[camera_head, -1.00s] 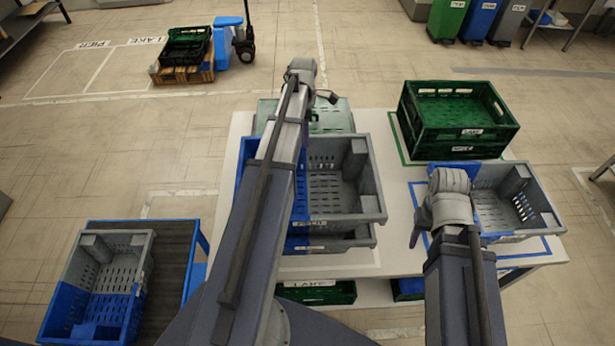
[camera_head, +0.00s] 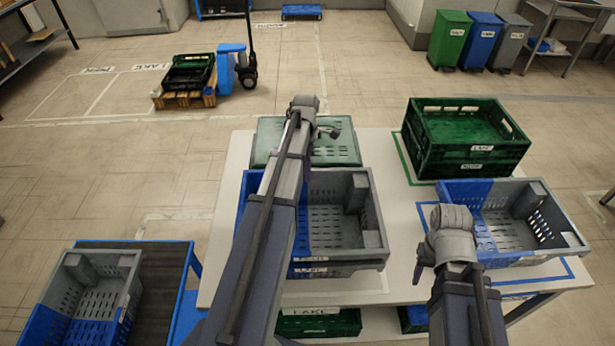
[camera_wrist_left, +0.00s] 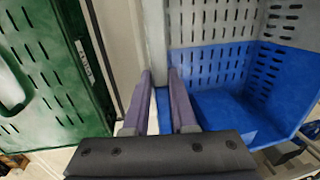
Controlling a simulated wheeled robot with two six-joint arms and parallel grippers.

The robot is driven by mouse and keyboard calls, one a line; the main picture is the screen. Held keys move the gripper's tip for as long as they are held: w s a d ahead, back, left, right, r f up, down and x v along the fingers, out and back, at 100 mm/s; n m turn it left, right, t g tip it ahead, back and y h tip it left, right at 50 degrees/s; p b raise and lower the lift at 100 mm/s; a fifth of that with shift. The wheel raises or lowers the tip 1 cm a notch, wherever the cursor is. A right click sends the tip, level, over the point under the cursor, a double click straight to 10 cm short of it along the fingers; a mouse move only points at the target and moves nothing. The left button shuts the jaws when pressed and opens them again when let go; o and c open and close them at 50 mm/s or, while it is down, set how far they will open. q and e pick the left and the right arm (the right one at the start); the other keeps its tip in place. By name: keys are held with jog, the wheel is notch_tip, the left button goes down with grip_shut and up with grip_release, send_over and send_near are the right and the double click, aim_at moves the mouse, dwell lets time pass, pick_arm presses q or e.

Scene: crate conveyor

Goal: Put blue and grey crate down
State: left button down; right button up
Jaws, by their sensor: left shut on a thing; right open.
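The blue and grey crate (camera_head: 372,214) is in the middle of the table, over another blue and grey crate (camera_head: 345,270). It looks level and close on top of the lower one; full seating cannot be told. My left gripper (camera_wrist_left: 160,85) is shut on its side wall. The crate also shows in the left wrist view (camera_wrist_left: 212,65). My left arm covers part of the crate, and the fingertips are unclear in the head view. My right gripper (camera_head: 420,268) is open and empty, beside the left corner of another blue and grey crate (camera_head: 560,245).
A green crate (camera_head: 468,160) stands at the back right of the white table (camera_head: 395,210). Another blue and grey crate (camera_head: 125,265) sits on the conveyor (camera_head: 165,280) at left.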

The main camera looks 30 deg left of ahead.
pick_arm(q)
jog(key=shift+f, duration=0.15)
jog(key=shift+f+b, duration=0.45)
jog(key=shift+f, duration=0.15)
jog(key=c, duration=0.7)
grip_release()
jog(key=shift+c, duration=0.2)
notch_tip(320, 180, up, 13)
jog(key=w+a+p, duration=0.1)
jog(key=p, duration=1.2)
jog(key=shift+w, duration=0.2)
